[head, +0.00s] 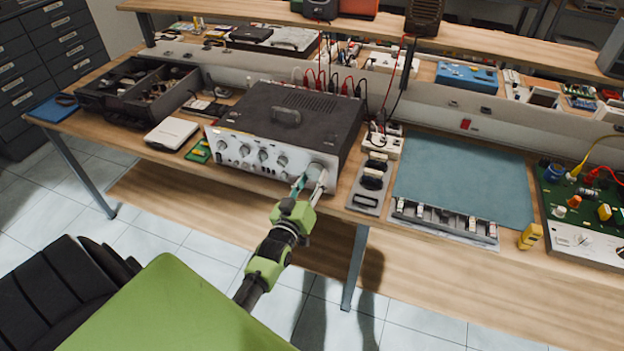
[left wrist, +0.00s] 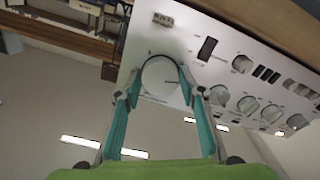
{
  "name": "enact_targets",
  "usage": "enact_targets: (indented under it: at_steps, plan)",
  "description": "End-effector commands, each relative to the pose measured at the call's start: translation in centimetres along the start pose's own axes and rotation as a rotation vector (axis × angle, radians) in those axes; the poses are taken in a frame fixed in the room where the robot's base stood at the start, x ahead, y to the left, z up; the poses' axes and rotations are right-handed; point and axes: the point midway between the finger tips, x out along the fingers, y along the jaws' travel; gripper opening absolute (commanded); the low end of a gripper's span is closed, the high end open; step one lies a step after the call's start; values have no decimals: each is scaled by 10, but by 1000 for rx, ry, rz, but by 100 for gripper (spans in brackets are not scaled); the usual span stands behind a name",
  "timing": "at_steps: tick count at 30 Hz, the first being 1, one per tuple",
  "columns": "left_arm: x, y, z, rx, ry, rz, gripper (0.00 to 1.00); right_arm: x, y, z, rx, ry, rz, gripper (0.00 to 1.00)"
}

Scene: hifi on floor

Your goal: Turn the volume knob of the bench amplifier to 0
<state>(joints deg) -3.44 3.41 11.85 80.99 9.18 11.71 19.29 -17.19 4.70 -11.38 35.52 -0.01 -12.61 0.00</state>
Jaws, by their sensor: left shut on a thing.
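The bench amplifier (head: 295,125) is a dark box with a silver front panel, standing on the wooden bench. Its large round volume knob (left wrist: 160,76) sits on the panel, and in the head view the knob (head: 316,171) is partly hidden by my fingers. My left gripper (head: 308,184) reaches the panel from the front. In the left wrist view its teal fingers (left wrist: 160,88) stand on both sides of the knob and are shut on it. I cannot read the knob's pointer or the scale. My right gripper is not in view.
Smaller knobs (head: 262,155) line the panel to the left. A power strip and a grey switch box (head: 371,184) sit to the right, beside a teal mat (head: 465,180). A white box (head: 171,133) and an open parts tray (head: 140,90) lie to the left.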

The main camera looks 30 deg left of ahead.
Motion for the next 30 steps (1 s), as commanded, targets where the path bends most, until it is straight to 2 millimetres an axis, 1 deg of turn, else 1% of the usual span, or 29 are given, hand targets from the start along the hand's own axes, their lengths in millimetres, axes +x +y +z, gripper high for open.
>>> enact_targets:
  at_steps: [9,15,21,30]
  plan:
    - [0,0,1,-284,-1,0,15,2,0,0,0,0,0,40]
    - [0,1,1,-422,-2,0,15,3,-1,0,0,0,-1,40]
    - [0,1,0,-516,-1,0,15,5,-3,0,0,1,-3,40]
    - [0,1,0,-573,-1,-1,15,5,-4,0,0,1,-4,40]
